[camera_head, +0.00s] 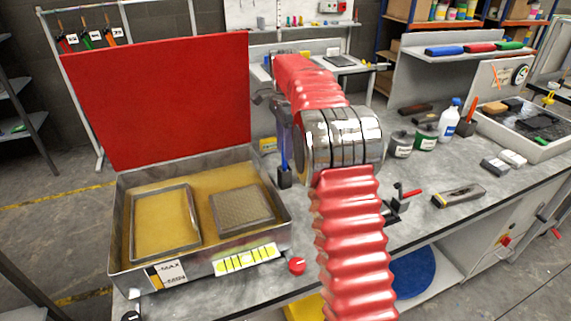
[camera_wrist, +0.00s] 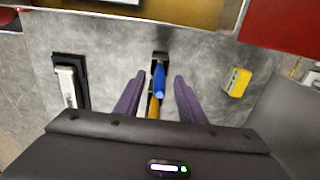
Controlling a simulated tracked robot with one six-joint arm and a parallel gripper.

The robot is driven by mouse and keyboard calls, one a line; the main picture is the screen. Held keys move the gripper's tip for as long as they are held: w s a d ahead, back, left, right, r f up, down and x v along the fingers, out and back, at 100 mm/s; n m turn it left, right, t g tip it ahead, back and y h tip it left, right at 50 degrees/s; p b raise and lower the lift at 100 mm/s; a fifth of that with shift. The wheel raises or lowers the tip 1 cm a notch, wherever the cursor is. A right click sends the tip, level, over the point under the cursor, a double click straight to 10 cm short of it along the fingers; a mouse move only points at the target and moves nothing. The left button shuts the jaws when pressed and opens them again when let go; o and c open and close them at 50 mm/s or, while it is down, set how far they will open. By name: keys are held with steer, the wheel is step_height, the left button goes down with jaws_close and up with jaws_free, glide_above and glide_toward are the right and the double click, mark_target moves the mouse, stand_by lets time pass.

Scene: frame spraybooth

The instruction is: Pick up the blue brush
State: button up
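The blue brush (camera_wrist: 159,80) stands in a small black holder (camera_wrist: 160,56) in the wrist view; its blue handle (camera_head: 284,150) also shows in the head view, above the holder on the grey bench. My gripper (camera_wrist: 160,75) is open, with one purple finger on each side of the blue handle and a visible gap on both sides. I cannot tell how far down the fingers reach along the brush. In the head view, my arm partly hides the gripper.
An open metal tank (camera_head: 200,265) with a raised red lid (camera_head: 160,100) stands left of the holder. A yellow block (camera_wrist: 237,82) and a dark tray with a pale object (camera_wrist: 68,85) flank the holder.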

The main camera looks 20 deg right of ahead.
mark_target(285, 171)
step_height(285, 171, down, 4)
steer(key=shift+f, duration=0.15)
stand_by(0.6)
jaws_close()
